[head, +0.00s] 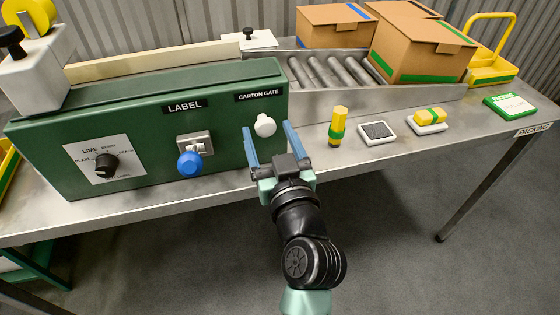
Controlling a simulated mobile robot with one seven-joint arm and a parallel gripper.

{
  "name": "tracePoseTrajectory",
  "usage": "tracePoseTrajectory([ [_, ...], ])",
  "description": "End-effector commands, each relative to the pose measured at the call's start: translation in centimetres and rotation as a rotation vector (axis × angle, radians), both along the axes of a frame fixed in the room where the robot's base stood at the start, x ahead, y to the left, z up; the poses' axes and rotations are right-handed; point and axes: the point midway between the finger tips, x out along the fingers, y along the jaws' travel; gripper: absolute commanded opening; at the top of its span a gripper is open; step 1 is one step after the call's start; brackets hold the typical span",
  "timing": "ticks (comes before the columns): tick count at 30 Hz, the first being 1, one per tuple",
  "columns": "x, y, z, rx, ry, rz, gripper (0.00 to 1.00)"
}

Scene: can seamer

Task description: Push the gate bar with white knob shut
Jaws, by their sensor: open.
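The white knob (265,125) is on the front of the green housing (226,105), near its right end, below the CARTON GATE label (259,94). My gripper (267,130) is open, with its blue fingers on either side of the knob in the picture. I cannot tell whether either finger touches it. The bar behind the knob cannot be made out, nor how far it is open or shut.
A blue knob (190,164) under the LABEL sign and a black dial (106,164) are left on the housing. A yellow-handled stamp (338,126), an ink pad (377,131) and a sponge (430,117) lie right. Cardboard boxes (417,50) stand by the rollers (335,70).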

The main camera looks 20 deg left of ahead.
Motion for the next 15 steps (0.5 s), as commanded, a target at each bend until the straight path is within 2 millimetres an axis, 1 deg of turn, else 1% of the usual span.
tracePoseTrajectory([
  [3,-2.1,-1.5,-0.3,-0.001,0.003,-0.003,0.75],
  [9,-5.9,-4.0,-0.3,-0.001,0.0,-0.003,0.75],
  [12,-7.3,-5.0,-0.2,-0.001,0.0,-0.003,0.75],
  [15,-8.4,-5.7,-0.2,-0.001,0.001,-0.002,0.75],
])
